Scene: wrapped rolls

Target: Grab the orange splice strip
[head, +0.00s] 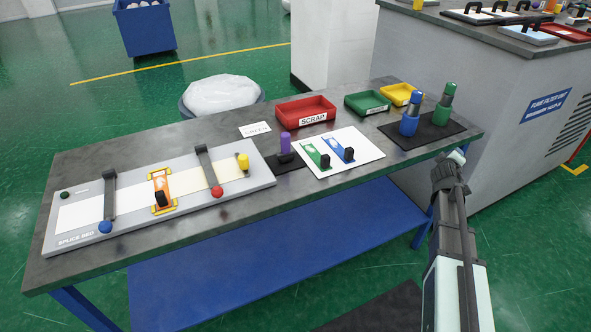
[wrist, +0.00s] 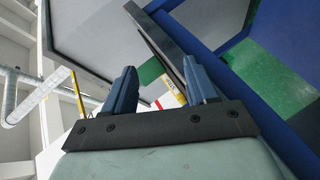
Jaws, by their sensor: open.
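The orange splice strip (head: 164,183) lies across the white web on the grey splice bed (head: 248,185), inside yellow corner marks. A black grip stands on its near part. The strip cannot be made out in the wrist view.
Two black clamp arms (head: 109,194) (head: 208,169) flank the strip. A white board (head: 327,165) holds a green and a blue strip. A red scrap tray (head: 306,111), green and yellow trays, and blue and green bottles (head: 410,115) stand toward the right. The front table edge is clear.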

